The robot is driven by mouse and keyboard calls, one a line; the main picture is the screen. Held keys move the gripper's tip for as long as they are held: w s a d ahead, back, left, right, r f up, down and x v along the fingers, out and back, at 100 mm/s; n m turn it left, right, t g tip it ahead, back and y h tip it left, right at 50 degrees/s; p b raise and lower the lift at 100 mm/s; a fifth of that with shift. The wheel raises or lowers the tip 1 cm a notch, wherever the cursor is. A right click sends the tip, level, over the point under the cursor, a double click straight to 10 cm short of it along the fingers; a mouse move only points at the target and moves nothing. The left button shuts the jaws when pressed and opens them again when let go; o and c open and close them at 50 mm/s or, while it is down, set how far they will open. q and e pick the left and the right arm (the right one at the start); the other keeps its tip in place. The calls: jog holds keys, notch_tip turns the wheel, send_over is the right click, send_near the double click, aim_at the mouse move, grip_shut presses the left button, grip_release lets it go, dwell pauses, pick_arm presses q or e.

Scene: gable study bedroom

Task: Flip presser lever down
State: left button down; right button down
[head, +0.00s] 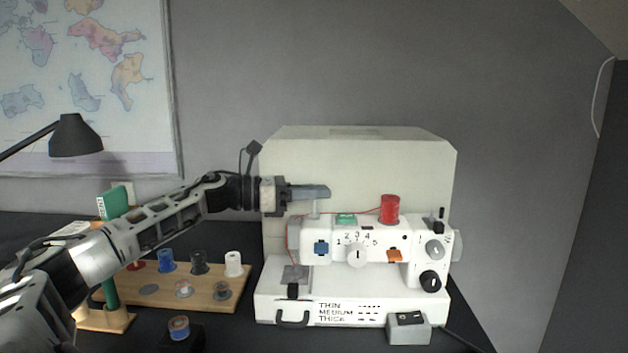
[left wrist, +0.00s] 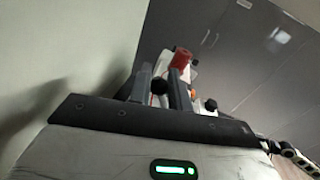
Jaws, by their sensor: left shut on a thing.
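A white sewing machine (head: 345,240) stands on the dark desk, with numbers, a dial and a red thread spool (head: 390,209) on its arm; the spool also shows in the left wrist view (left wrist: 182,59). My left gripper (head: 318,192) reaches in from the left above the machine's left end. In the left wrist view its fingers (left wrist: 160,86) are closed around a small dark knob (left wrist: 159,87), which seems to be the presser lever's end. The gripper hides the lever in the head view. My right gripper is not in view.
A large cream box-shaped cover (head: 358,160) stands close behind the machine. A wooden rack (head: 195,287) with several spools and bobbins lies to the left, under my left arm. A dark lamp (head: 76,136) hangs at the far left. Open air lies above the machine's right end.

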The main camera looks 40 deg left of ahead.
pick_arm(q)
jog(key=shift+d+f+n, duration=0.1)
jog(key=shift+f+n, duration=0.1)
jog(key=shift+n, duration=0.1)
jog(key=shift+f, duration=0.25)
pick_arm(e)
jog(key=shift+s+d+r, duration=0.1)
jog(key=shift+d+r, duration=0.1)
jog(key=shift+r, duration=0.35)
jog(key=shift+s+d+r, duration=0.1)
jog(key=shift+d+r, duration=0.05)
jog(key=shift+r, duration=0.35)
pick_arm(q)
jog(key=c, duration=1.4)
grip_release()
jog(key=shift+w, duration=0.1)
jog(key=shift+o, duration=0.2)
jog(key=shift+r, duration=0.1)
